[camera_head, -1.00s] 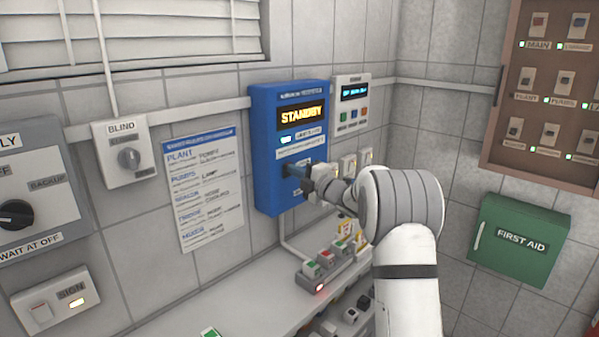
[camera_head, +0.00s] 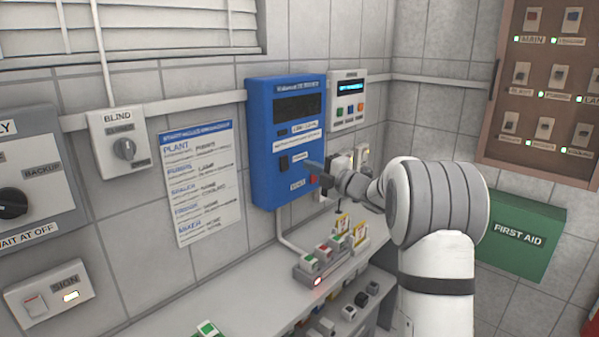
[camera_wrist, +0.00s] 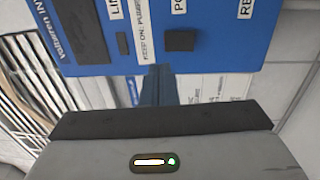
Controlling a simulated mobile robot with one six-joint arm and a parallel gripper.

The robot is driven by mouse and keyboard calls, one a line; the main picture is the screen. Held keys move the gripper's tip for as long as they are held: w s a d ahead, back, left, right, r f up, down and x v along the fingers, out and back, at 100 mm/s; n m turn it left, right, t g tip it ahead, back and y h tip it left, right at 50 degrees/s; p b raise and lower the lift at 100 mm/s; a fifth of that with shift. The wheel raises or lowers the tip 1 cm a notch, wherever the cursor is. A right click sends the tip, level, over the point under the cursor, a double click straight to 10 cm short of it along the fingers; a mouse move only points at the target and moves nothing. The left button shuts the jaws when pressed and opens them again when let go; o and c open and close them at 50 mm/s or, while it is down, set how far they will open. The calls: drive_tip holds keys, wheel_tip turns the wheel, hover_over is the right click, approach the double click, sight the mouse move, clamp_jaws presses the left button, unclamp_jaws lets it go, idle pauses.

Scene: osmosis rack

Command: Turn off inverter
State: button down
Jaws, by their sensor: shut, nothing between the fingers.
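The blue inverter box (camera_head: 262,150) hangs on the tiled wall in the head view. Its display (camera_head: 298,108) is dark. A black switch (camera_head: 283,163) sits on its lower front, and it also shows in the wrist view (camera_wrist: 180,40). A red button (camera_head: 313,180) sits low on the right of the box. My gripper (camera_head: 308,164) is shut and empty, just off the front of the box to the right of the black switch. In the wrist view my gripper (camera_wrist: 157,72) points at the box, with its tip just below the switch in the picture.
A small panel (camera_head: 347,100) with coloured buttons is right of the box. A power strip (camera_head: 325,262) with a red light lies on the shelf below. A first aid box (camera_head: 515,235) is at right.

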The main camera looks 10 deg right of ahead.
drive_tip(key=b+v, duration=0.1)
drive_tip(key=v, duration=0.5)
drive_tip(key=shift+r, duration=0.55)
drive_tip(key=s+d+f+m+g+h, duration=0.1)
drive_tip(key=s+f+m+g+h, duration=0.15)
drive_tip(key=s+m+h, duration=0.55)
drive_tip(key=s+d+f+m+g+h, duration=0.1)
drive_tip(key=s+f+m+h, duration=0.2)
drive_tip(key=s+m+h, duration=0.6)
drive_tip(key=s+a+f+m+g+y, duration=0.1)
drive_tip(key=s+a+f+m+g, duration=0.1)
drive_tip(key=s, duration=0.5)
drive_tip(key=s+a+f+m+g+y, duration=0.2)
drive_tip(key=s+f, duration=0.3)
drive_tip(key=s, duration=0.3)
drive_tip(key=s+a+f+m+g+y, duration=0.2)
drive_tip(key=s+a+f+m+g, duration=0.1)
drive_tip(key=s, duration=0.5)
drive_tip(key=shift+a+f+m+g, duration=0.35)
drive_tip(key=shift+f+m+g, duration=0.2)
drive_tip(key=shift+m+g, duration=0.3)
drive_tip(key=shift+s, duration=0.15)
